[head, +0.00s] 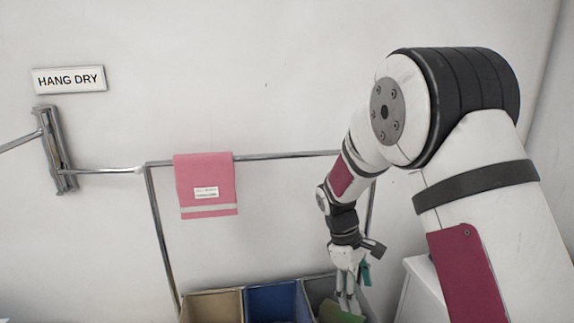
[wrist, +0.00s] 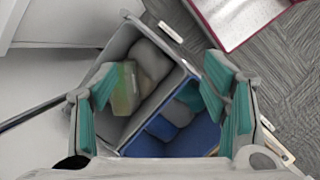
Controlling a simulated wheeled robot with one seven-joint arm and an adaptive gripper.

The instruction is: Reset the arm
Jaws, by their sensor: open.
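My gripper (head: 348,298) hangs pointing down at the end of my bent arm, over the grey bin (head: 318,292) in the head view. In the wrist view its teal-padded fingers (wrist: 158,85) are spread wide apart with nothing held between them. Below them are the grey bin (wrist: 112,47) and the blue bin (wrist: 205,137). A green item (wrist: 124,88) lies in the grey bin beside grey bundles (wrist: 150,62); it also shows in the head view (head: 338,314), partly cut off by the frame edge.
A pink towel (head: 207,187) hangs on a metal rail (head: 290,155) behind the bins. A tan bin (head: 212,305) and the blue bin (head: 272,302) stand left of the grey one. A white cabinet (head: 420,290) is close on the right. A "HANG DRY" sign (head: 68,79) is on the wall.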

